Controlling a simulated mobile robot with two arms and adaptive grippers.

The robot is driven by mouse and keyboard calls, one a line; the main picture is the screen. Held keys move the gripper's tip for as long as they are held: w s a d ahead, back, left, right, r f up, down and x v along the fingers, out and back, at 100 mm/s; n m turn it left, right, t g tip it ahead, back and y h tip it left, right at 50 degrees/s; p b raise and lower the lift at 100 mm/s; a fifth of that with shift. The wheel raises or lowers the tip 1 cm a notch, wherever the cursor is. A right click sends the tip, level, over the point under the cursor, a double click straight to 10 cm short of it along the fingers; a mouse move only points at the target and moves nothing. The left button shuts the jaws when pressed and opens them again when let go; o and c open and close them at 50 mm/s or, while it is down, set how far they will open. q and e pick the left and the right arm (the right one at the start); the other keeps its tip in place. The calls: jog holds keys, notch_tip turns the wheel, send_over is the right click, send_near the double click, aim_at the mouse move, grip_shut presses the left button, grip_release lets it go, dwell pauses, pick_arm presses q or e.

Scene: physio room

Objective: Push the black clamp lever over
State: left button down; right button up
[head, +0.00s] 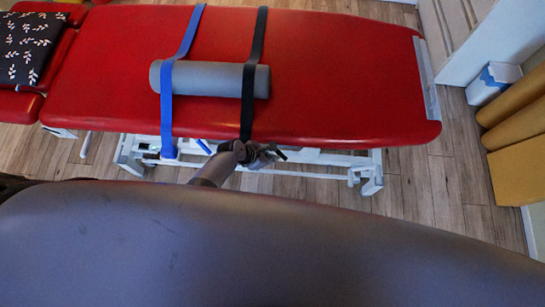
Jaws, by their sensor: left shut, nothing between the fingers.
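My left gripper (264,156) is shut and empty at the near long edge of the red treatment table (350,75). It is close to the lower end of the black strap (254,75), which runs over a grey roll (215,79). A small dark piece shows at the gripper's tip; I cannot tell whether it is the black clamp lever or part of my fingers. Contact with the lever cannot be made out. My right gripper is not in view.
A blue strap (182,50) also crosses the roll and hangs over the near edge. The table's white frame (330,157) stands below. A black patterned cushion (28,45) lies at the left. Yellow rolls (515,97) and a white-blue box (490,85) are at the right. Wooden floor (440,190) is clear.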

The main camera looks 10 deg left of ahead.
pick_arm(q)
jog(key=s+d+p+v, duration=0.2)
jog(key=p+v, duration=0.4)
jog(key=v, duration=0.7)
jog(key=shift+a+r+p, duration=0.25)
jog(key=shift+r+p, duration=0.15)
jog(key=shift+r, duration=0.1)
jog(key=shift+s+f, duration=0.1)
jog(key=shift+f, duration=0.05)
jog(key=s+a+f+m+g+y+b, duration=0.1)
jog(key=s+a+f+m+b, duration=0.3)
jog(key=s+f+m, duration=0.5)
jog(key=s+a+f+m+g+y+b, duration=0.1)
jog(key=s+a+f+m+y+b, duration=0.1)
jog(key=s+f+m, duration=0.7)
jog(key=s+a+f+m+g+y+b, duration=0.1)
jog(key=s+a+f+m+y+b, duration=0.1)
jog(key=s+a+f+m+b, duration=0.3)
jog(key=s+a+f+m, duration=0.1)
jog(key=s+f+m, duration=0.3)
jog(key=s+f, duration=0.2)
jog(key=shift+a+f+y+b, duration=0.3)
jog(key=shift+f+b, duration=0.05)
jog(key=shift+f, duration=0.5)
